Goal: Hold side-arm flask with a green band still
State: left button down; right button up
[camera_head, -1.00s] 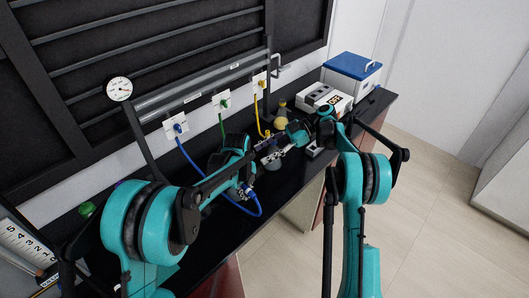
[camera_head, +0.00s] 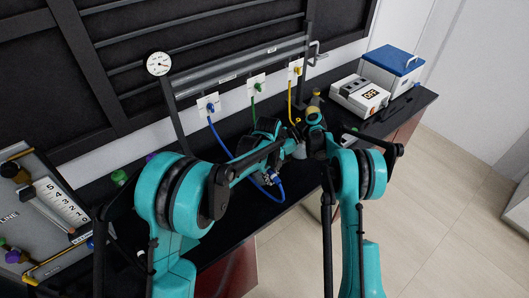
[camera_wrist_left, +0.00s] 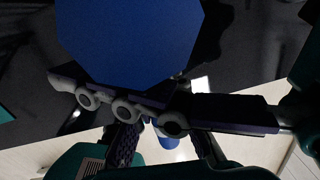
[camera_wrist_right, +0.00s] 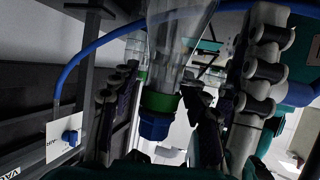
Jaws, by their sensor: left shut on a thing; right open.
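The side-arm flask shows in the right wrist view with clear glass, a green band (camera_wrist_right: 160,102) and a blue end piece (camera_wrist_right: 155,125). It is between the spread fingers of my right gripper (camera_wrist_right: 160,110), which is open. In the head view, pale glass (camera_head: 300,151) shows between my two grippers, partly hidden. My left gripper (camera_wrist_left: 163,145) appears shut on the blue hose, of which a piece (camera_wrist_left: 165,141) shows between its fingers. A large blue face (camera_wrist_left: 130,40) fills the upper left wrist view; I cannot tell what it is. The fingertip contacts are hidden.
The blue hose (camera_head: 222,143) loops from a wall valve. A yellow flask (camera_head: 314,101), a box marked OFF (camera_head: 360,96) and a blue-lidded box (camera_head: 393,68) stand beyond the grippers. A panel with numbers (camera_head: 60,203) is at left. Dark bench top (camera_head: 405,112) shows at right.

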jog(key=shift+s+a+f, duration=0.1)
jog(key=shift+a+f, duration=0.05)
jog(key=shift+a, duration=0.25)
grip_shut()
dwell(0.4)
jog(key=shift+o, duration=1)
grip_release()
jog(key=c, duration=0.9)
jog(key=shift+c, duration=0.2)
